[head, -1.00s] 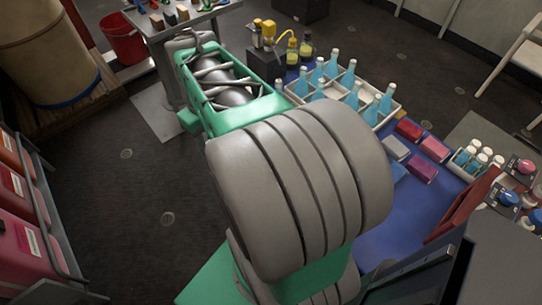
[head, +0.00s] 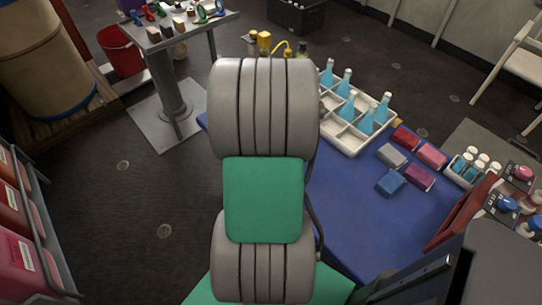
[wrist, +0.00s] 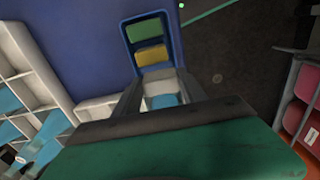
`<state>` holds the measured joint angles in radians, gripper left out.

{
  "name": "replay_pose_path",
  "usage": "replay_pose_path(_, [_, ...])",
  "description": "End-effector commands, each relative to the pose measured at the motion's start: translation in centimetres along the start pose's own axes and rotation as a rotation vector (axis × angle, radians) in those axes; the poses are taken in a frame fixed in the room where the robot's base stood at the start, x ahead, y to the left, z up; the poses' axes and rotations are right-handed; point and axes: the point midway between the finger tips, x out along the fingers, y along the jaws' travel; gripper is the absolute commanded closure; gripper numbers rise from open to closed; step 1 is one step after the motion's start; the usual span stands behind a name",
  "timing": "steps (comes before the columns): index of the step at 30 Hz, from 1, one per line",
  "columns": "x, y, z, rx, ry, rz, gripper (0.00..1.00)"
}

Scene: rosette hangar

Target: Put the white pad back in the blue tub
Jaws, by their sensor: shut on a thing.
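In the wrist view my gripper (wrist: 161,88) is shut on the white pad (wrist: 160,87), which shows as a pale patch between the two fingers. A light blue patch shows just below it; I cannot tell what that is. The blue tub (wrist: 130,49) lies just beyond the fingertips, with a green pad (wrist: 144,29) and a yellow pad (wrist: 150,56) in it. The near end of the tub is partly hidden by the gripper, so I cannot tell whether the white pad touches it. In the head view my arm hides the gripper and the tub.
On the blue table (head: 345,225) stand a white divided crate (head: 350,146) with several blue bottles, and several coloured blocks such as a blue one (head: 390,182). A small table (head: 160,42) and a red bucket (head: 121,50) stand at the back left. Dark floor is open on the left.

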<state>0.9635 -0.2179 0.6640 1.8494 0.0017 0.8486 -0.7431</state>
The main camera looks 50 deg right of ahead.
Motion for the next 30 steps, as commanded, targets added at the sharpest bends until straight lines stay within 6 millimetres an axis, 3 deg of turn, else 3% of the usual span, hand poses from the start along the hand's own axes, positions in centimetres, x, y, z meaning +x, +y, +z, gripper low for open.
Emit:
replay_pose_path(5, [1.4, 0.8, -0.8, 0.0, -0.001, -0.001, 0.84])
replay_pose_path(11, [4.5, 0.9, -1.0, 0.0, -0.001, -0.001, 0.84])
replay_pose_path(22, [5.1, 0.9, -1.0, 0.0, 0.001, 0.001, 0.84])
replay_pose_path(23, [5.0, 1.0, -1.0, 0.0, 0.001, 0.001, 0.49])
replay_pose_path(30, [5.0, 0.9, -1.0, 0.0, 0.001, 0.0, 0.3])
